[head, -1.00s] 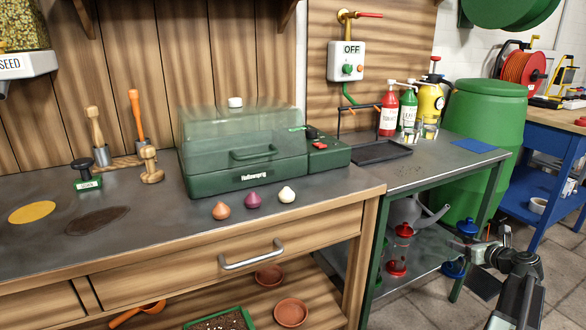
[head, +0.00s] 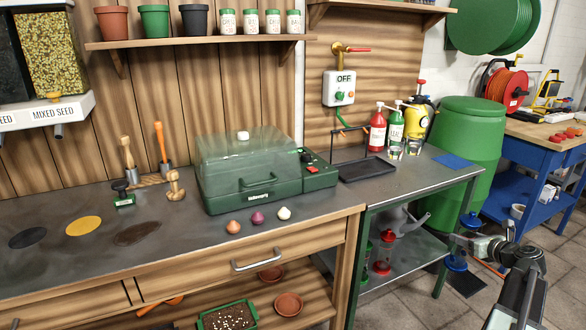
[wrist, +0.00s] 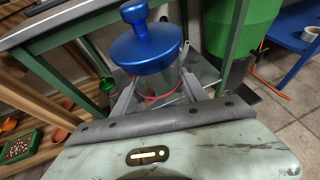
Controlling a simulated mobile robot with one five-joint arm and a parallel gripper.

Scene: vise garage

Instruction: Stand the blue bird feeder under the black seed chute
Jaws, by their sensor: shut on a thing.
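The blue bird feeder is in my gripper. In the wrist view its blue lid (wrist: 146,45) is up and its clear body sits between the two fingers (wrist: 158,95), which are shut on it. In the head view the gripper (head: 468,243) is at the right, beside the steel table's lower shelf, with the blue lid (head: 470,221) above it and the blue base (head: 456,263) below. The feeder looks roughly upright. A hopper of black seed (head: 14,75) is at the far left edge. Its chute is not clearly visible.
A mixed seed hopper (head: 55,65) adjoins the black one. On the bench below are black (head: 27,238), yellow (head: 83,227) and brown (head: 137,233) patches, tools and a green propagator (head: 255,175). A red feeder (head: 383,252) and watering can stand on the lower shelf.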

